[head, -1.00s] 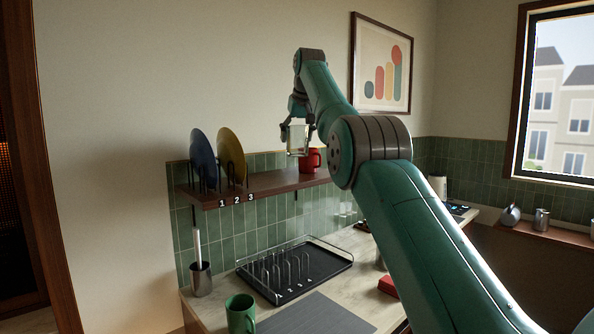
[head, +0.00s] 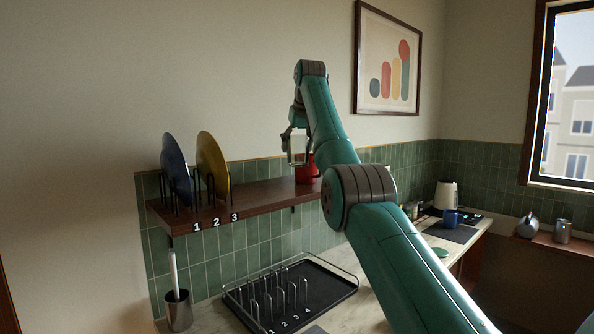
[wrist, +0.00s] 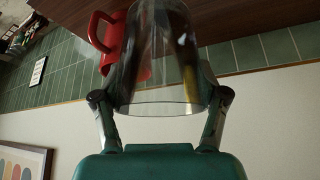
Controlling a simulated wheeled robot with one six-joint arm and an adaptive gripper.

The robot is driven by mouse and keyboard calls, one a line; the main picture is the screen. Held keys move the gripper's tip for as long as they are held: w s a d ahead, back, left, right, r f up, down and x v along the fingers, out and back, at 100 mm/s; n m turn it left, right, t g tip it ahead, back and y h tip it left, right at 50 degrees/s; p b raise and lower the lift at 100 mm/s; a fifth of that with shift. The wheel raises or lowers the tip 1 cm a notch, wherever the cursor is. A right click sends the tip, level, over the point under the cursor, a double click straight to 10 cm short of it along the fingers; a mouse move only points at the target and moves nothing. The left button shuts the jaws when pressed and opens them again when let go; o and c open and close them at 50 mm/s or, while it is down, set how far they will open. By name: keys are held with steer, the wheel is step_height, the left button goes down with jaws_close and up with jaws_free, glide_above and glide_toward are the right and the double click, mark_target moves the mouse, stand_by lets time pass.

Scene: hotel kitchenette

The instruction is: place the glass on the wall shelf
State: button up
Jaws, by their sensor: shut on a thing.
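My gripper (head: 297,157) is shut on a clear glass (head: 298,147), one finger on each side of it. In the wrist view the glass (wrist: 163,65) fills the space between the fingertips of my gripper (wrist: 160,100). In the head view the glass is over or in front of the wooden wall shelf (head: 262,193), near the red mug. I cannot tell whether its base touches the shelf. In the wrist view the shelf (wrist: 235,18) shows beyond the glass.
A red mug (head: 306,172) stands on the shelf close to the glass and is partly hidden. A blue plate (head: 173,165) and a yellow plate (head: 213,165) stand in the rack at the shelf's left. The shelf between plates and mug is clear. A black dish rack (head: 325,284) sits below.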

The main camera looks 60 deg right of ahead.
steer(key=shift+a+f, duration=0.1)
steer(key=shift+f, duration=3.6)
steer(key=shift+f, duration=0.1)
steer(key=o, duration=1.8)
steer(key=shift+c, duration=0.2)
